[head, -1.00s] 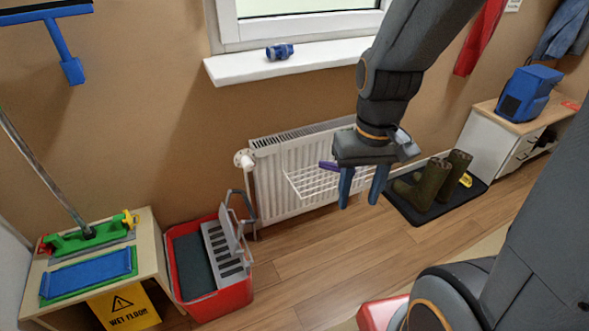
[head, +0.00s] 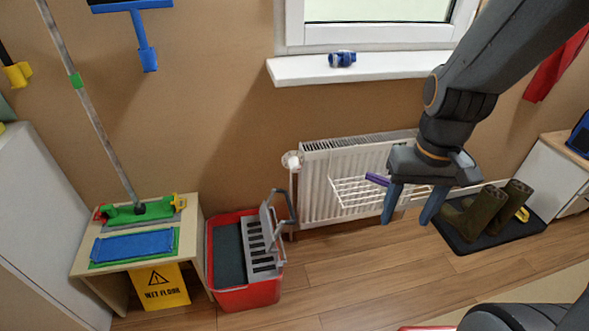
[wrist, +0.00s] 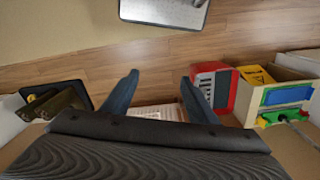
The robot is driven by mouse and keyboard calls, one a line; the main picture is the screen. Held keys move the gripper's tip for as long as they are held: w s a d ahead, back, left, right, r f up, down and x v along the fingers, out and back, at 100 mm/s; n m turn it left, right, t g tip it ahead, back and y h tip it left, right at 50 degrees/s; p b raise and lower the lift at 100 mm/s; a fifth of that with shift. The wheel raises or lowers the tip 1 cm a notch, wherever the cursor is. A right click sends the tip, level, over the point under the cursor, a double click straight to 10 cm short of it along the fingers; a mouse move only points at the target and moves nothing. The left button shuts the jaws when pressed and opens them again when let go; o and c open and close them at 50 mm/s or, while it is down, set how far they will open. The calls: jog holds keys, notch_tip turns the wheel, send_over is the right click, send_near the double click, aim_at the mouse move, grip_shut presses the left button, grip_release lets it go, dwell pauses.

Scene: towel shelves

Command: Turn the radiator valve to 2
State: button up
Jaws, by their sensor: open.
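The white radiator valve (head: 291,161) is a small round knob at the upper left corner of the white radiator (head: 318,192) in the head view. Its numbers are too small to read. My gripper (head: 407,205) is open and empty, pointing down in front of the radiator's right part. It is to the right of the valve and apart from it. In the wrist view my gripper's two blue fingers (wrist: 158,95) are spread, with nothing between them. The valve cannot be made out there.
A wire rack (head: 350,196) with a purple item hangs on the radiator. A red mop bucket (head: 250,294) with a raised handle stands below the valve. The windowsill (head: 380,66) juts out above, holding a blue object (head: 342,58). Boots (head: 487,212) stand right.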

jog(key=w+a+f+t+b, duration=0.4)
jog(key=w+f+b, duration=0.2)
jog(key=w+f, duration=0.6)
jog(key=n+t+y+b, duration=0.3)
jog(key=t+y+b, duration=0.2)
jog(key=t+b, duration=1)
send_near(297, 170)
jog(key=w+r+g+b, duration=0.1)
jog(key=w+g+b, duration=0.1)
jog(key=w, duration=0.1)
jog(key=x, duration=0.5)
jog(key=b+x, duration=0.1)
jog(key=x, duration=0.1)
jog(key=shift+w+a+r, duration=0.1)
jog(key=shift+a+r, duration=0.2)
jog(key=shift+a, duration=0.05)
jog(key=c, duration=1.1)
